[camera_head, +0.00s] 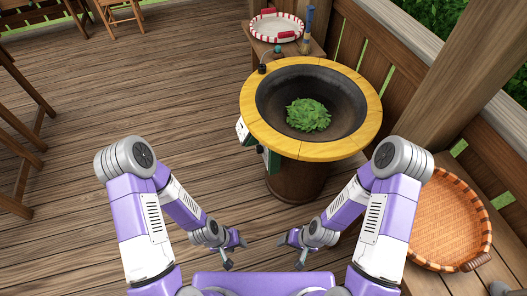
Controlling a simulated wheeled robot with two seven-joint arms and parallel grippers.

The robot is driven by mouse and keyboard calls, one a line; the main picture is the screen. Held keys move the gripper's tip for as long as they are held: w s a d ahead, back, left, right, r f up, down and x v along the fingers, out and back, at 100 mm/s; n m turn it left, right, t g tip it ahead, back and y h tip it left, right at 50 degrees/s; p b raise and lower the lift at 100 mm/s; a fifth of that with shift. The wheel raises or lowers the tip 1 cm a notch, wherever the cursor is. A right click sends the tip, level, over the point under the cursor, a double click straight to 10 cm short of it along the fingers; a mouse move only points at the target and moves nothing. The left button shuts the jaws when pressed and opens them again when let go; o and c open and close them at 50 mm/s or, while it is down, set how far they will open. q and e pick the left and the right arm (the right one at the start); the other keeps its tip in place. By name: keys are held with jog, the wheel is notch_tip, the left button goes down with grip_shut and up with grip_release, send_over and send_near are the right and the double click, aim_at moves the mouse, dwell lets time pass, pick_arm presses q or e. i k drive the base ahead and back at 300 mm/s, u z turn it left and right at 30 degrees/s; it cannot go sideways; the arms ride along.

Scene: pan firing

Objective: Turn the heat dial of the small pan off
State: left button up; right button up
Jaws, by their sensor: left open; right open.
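The pan (272,90) is a dark bowl set in a round yellow wooden rim (310,151) on a brown barrel-like base (297,182). Green leaves (308,115) lie in its bottom. A small white panel (242,131) and a dark green box (271,160) are fixed on the left side under the rim; which part is the heat dial is too small to tell. My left gripper (236,252) is open and empty, low in front of the pan. My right gripper (292,250) is open and empty, to its right. Both are apart from the pan.
A wicker basket (440,215) lies at the right beside a wooden post. A red-and-white tray (276,27) and a blue-handled brush (308,28) are on a small wooden table behind the pan. Railings run along the right.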

aim_at(259, 150)
jog(key=k, duration=1.15)
jog(key=u, duration=0.75)
jog(key=i, duration=0.5)
jog(key=u, duration=0.6)
jog(key=i, duration=1.55)
jog(key=z, duration=1.15)
jog(key=i, duration=0.55)
jog(key=z, duration=0.35)
